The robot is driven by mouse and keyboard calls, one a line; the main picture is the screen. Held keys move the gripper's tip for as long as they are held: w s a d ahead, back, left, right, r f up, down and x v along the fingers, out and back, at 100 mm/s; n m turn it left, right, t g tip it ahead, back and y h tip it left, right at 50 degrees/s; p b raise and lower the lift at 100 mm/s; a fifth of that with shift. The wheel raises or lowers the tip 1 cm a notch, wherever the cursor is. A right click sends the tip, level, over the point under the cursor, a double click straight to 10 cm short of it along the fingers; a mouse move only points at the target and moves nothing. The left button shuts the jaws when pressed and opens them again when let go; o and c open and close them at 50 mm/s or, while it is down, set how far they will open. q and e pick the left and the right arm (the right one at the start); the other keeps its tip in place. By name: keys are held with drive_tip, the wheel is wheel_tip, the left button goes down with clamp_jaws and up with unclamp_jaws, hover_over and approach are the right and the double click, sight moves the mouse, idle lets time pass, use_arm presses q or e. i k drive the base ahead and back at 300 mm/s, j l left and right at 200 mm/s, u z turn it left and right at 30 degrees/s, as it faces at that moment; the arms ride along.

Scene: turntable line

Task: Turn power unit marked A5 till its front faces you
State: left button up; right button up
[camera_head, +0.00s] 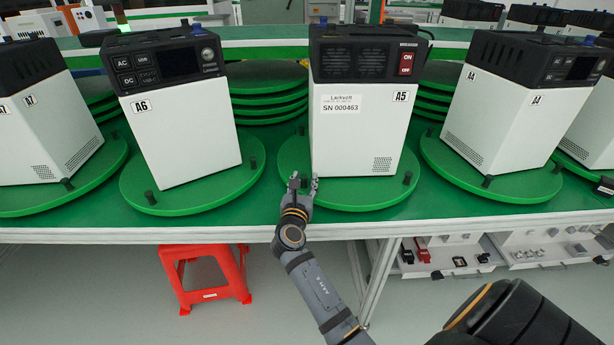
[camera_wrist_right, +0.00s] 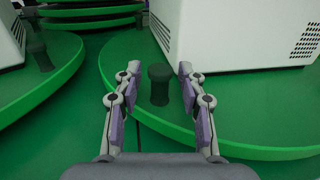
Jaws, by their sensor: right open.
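The power unit marked A5 (camera_head: 350,140) is a white box with a black top, upright on a round green turntable (camera_head: 372,196). The side towards me carries a serial label, the A5 mark, two vent grilles and a red BREAKER switch (camera_head: 405,62). My right gripper (camera_head: 303,182) is at the near left rim of this turntable. In the right wrist view my right gripper (camera_wrist_right: 157,72) is open, with a dark upright peg (camera_wrist_right: 159,85) of the turntable between its fingers. Another peg (camera_head: 407,178) stands on the near right rim. My left gripper is out of view.
Unit A6 (camera_head: 180,135) stands on its turntable to the left and unit A4 (camera_head: 515,115) to the right, both close by. Stacked green discs (camera_head: 268,90) lie behind. A red stool (camera_head: 205,272) stands below the table's front edge.

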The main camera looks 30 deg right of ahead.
sight(359, 194)
drive_tip(key=k+l, duration=0.3)
drive_tip(key=l, duration=0.45)
drive_tip(key=k+l, duration=0.15)
drive_tip(key=l, duration=0.25)
